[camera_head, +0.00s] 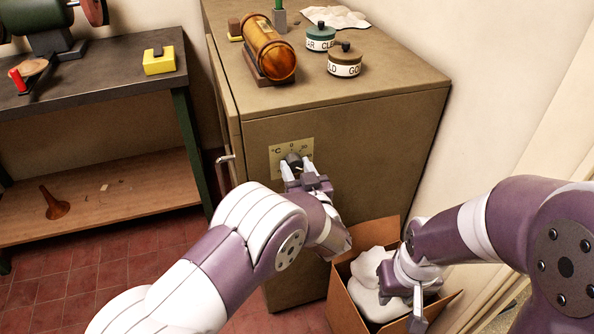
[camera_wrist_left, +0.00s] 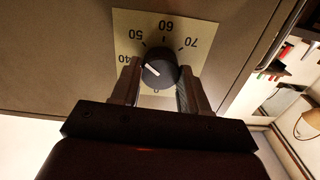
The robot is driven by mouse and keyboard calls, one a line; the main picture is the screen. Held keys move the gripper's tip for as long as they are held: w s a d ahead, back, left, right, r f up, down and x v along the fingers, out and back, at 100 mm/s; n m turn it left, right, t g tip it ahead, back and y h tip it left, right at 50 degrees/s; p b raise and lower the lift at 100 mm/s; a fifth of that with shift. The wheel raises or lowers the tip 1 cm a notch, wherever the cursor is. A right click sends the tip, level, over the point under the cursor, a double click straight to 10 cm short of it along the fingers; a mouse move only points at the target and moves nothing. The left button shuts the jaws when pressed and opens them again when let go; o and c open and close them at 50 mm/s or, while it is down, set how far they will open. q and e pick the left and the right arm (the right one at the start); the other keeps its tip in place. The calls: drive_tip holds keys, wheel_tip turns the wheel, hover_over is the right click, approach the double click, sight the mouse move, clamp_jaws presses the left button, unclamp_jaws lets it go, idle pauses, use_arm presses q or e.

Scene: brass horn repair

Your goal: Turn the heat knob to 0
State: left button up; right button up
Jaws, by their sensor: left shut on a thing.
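The heat knob (camera_head: 294,159) is dark and round, on a pale dial plate (camera_head: 277,157) fixed to the front of the brown cabinet. My left gripper (camera_head: 297,171) is shut on the knob, one finger on either side. The knob's white mark slants toward the 40 side. A small 0-like mark is partly visible below the knob. My right gripper (camera_head: 417,308) is over the box, its jaws unclear.
An open cardboard box (camera_head: 349,300) with white cloth-like contents stands before the cabinet (camera_head: 380,130). On the cabinet top are an amber cylinder (camera_head: 268,47) and two labelled jars (camera_head: 345,63). A workbench (camera_head: 105,85) stands at left; a door handle (camera_head: 226,160) sticks out.

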use_arm(q)
drive_tip(key=n+b, duration=0.1)
drive_tip(key=n, duration=0.1)
drive_tip(key=n+b, duration=0.1)
drive_tip(key=n, duration=0.1)
drive_tip(key=shift+f+b, duration=0.3)
drive_tip(key=shift+b, duration=0.05)
drive_tip(key=n+b, duration=0.3)
drive_tip(key=n, duration=0.2)
drive_tip(key=shift+a+f+b, duration=0.1)
drive_tip(key=shift+b, duration=0.3)
drive_tip(key=n+b, duration=1.3)
drive_tip(key=b, duration=0.2)
drive_tip(key=shift+f, duration=0.15)
drive_tip(key=shift+r+n+b, duration=0.25)
drive_tip(key=shift+n+b, duration=1.45)
drive_tip(key=shift+b, duration=0.15)
drive_tip(key=o, duration=1)
drive_tip(key=shift+r, duration=0.1)
drive_tip(key=shift+o, duration=0.2)
